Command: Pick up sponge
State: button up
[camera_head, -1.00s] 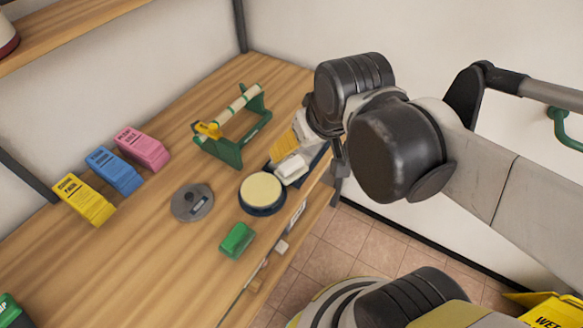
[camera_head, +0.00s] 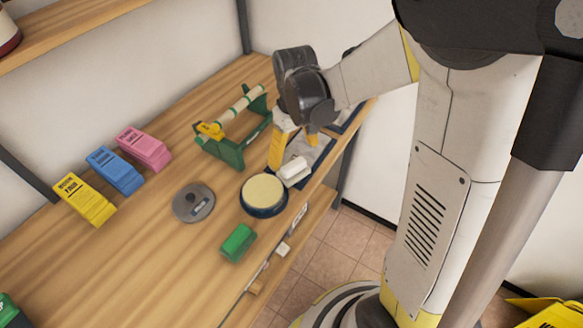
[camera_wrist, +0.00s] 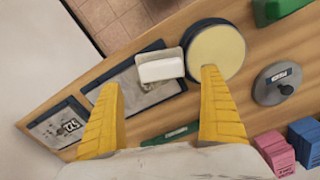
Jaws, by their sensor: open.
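A round pale-yellow pad in a dark blue dish, which looks like the sponge (camera_head: 262,190), sits near the table's front edge. It also shows at the top of the wrist view (camera_wrist: 216,52), beside the right fingertip. My gripper (camera_head: 296,146) hangs over the table just behind and to the right of it in the head view. In the wrist view my gripper (camera_wrist: 158,82) has its yellow fingers wide apart with nothing held. A white block on a grey plate (camera_wrist: 160,70) lies beyond and between the fingertips and beside the round dish.
A grey disc (camera_head: 193,203) and a green block (camera_head: 237,242) lie near the dish. Yellow (camera_head: 84,200), blue (camera_head: 114,170) and pink (camera_head: 144,149) stacks stand at the back left. Dark-framed trays (camera_wrist: 130,82) lie under the gripper.

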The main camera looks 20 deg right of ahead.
aim_at(294, 164)
notch_tip(294, 164, down, 6)
jog(key=b, duration=0.2)
jog(key=shift+b, duration=0.4)
jog(key=shift+r, duration=0.1)
jog(key=c, duration=1.4)
jog(key=shift+s, duration=0.1)
jog(key=shift+r, duration=0.1)
notch_tip(294, 164, up, 4)
jog(key=shift+r+p, duration=0.2)
jog(key=shift+p, duration=1.05)
jog(key=s+d+r+p, duration=0.1)
jog(key=s+d+r, duration=0.1)
jog(key=d, duration=0.1)
jog(key=s+d+r+p, duration=0.1)
jog(key=s+d+r, duration=0.1)
jog(key=d, duration=0.1)
jog(key=s+d+r+p, duration=0.1)
jog(key=s+d+r, duration=0.1)
jog(key=d, duration=0.1)
jog(key=shift+s+d+r+p, duration=0.1)
jog(key=shift+d+r+p, duration=0.1)
jog(key=shift+d+p, duration=0.15)
